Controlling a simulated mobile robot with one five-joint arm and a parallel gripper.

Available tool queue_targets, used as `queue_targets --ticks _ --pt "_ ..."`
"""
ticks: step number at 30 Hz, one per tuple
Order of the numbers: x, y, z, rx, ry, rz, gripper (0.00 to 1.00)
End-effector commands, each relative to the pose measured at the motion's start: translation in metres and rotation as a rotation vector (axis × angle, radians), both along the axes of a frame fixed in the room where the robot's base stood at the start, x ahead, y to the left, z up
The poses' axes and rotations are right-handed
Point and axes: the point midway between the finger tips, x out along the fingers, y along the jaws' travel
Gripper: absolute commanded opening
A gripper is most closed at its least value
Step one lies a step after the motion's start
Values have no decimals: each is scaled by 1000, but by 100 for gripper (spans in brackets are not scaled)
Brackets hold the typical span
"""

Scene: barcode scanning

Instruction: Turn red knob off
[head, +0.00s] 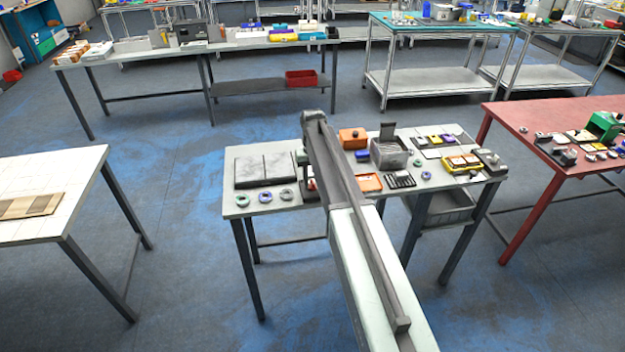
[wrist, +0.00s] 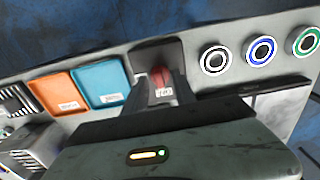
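The red knob (wrist: 160,77) sits on a small dark-grey housing with a white label below it, near the middle of the wrist view. My gripper (wrist: 160,88) points at it from below in that view, one finger on each side. The fingers are apart; whether they touch the knob is not clear. In the head view my arm crosses the grey table (head: 225,207) and hides most of the housing and my fingertips. A bit of red (head: 311,184) shows at the arm's left edge.
White, blue and green rings (wrist: 261,51) lie right of the knob in the wrist view. A blue tray (wrist: 101,87) and an orange tray (wrist: 56,92) lie to its left. A dark panel (head: 264,168) lies on the table's left side. Open floor surrounds the table.

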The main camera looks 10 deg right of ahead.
Motion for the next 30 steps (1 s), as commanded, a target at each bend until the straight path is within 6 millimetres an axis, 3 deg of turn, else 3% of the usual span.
queue_targets --ticks 5,15,18,30 --pt "0 0 10 0 0 -1 33" --pt "0 0 70 0 0 0 33" --pt "0 0 80 0 0 0 33" --pt "-4 -1 69 0 0 -1 33"
